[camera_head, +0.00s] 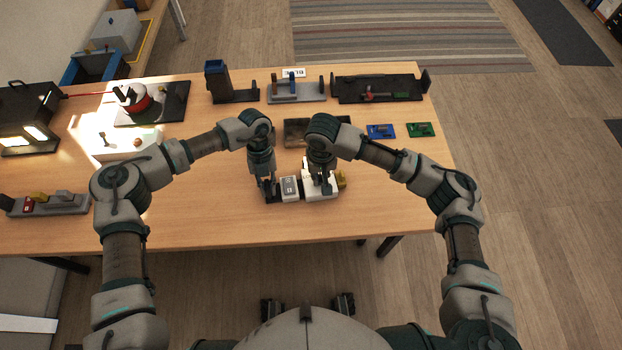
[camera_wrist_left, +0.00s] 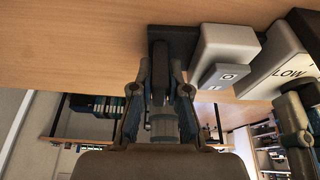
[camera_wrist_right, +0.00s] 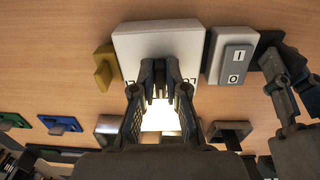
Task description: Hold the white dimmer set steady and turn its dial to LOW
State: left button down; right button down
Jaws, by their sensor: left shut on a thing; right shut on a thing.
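The white dimmer (camera_head: 328,191) stands near the front middle of the table beside a grey-and-white rocker switch (camera_head: 290,187). My left gripper (camera_wrist_left: 160,78) is shut on the dark end piece (camera_wrist_left: 178,38) of the set, beside the rocker switch. My right gripper (camera_wrist_right: 161,82) is shut on the dimmer's dial, in front of the white face (camera_wrist_right: 150,42). The fingers mostly hide the dial, so I cannot tell where it points.
A yellow piece (camera_head: 342,178) sits just right of the dimmer. Blue (camera_head: 381,131) and green (camera_head: 421,129) boards lie at the right, and several fixtures line the back edge. The table (camera_head: 215,215) is clear left of the set. My forearms are close together.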

dwell(0.5)
jog(key=shift+d+n, duration=0.1)
jog(key=shift+n, duration=0.9)
jog(key=shift+d+n, duration=0.1)
jog(key=shift+n, duration=0.9)
jog(key=shift+w+n, duration=0.1)
jog(key=shift+n, duration=0.9)
